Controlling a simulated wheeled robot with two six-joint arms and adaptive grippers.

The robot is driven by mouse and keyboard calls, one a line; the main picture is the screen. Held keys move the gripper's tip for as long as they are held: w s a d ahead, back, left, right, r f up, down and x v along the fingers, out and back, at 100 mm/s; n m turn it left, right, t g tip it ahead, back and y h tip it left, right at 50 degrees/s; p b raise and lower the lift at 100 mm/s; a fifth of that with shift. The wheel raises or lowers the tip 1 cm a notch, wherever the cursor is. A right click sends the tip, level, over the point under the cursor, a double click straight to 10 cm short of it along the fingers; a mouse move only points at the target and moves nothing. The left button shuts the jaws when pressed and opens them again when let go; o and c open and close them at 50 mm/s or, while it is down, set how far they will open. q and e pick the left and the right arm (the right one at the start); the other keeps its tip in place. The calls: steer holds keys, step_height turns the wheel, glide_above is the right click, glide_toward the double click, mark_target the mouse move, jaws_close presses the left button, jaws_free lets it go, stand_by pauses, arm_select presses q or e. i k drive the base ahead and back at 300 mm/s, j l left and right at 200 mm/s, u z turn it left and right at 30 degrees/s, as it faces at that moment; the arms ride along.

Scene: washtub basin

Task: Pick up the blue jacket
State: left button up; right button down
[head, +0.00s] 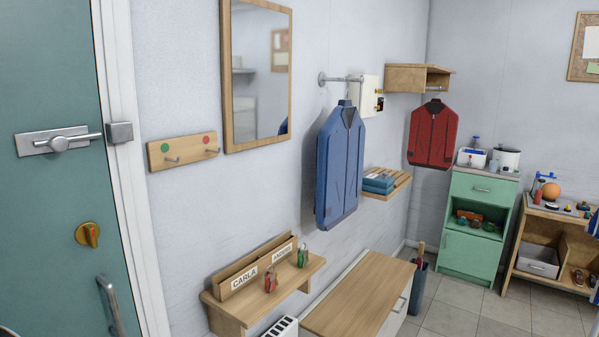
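The blue jacket (339,165) hangs on a hanger from a metal wall rod (341,79), in the middle of the head view. Its front shows, with a dark zip line and collar. It hangs above and behind a wooden-topped bench. Neither of my grippers shows in the head view, and nothing is seen touching the jacket.
A red jacket (433,135) hangs under a wooden shelf (419,78) further back. Below the blue jacket are a bench (358,297) and a small shelf (228,309) with name labels. A teal door (55,200) is at left. Tiled floor (450,318) is clear at lower right.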

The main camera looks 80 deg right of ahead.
mark_target(341, 140)
steer(key=z, duration=3)
steer(key=k+j, duration=0.05)
steer(key=j, duration=0.05)
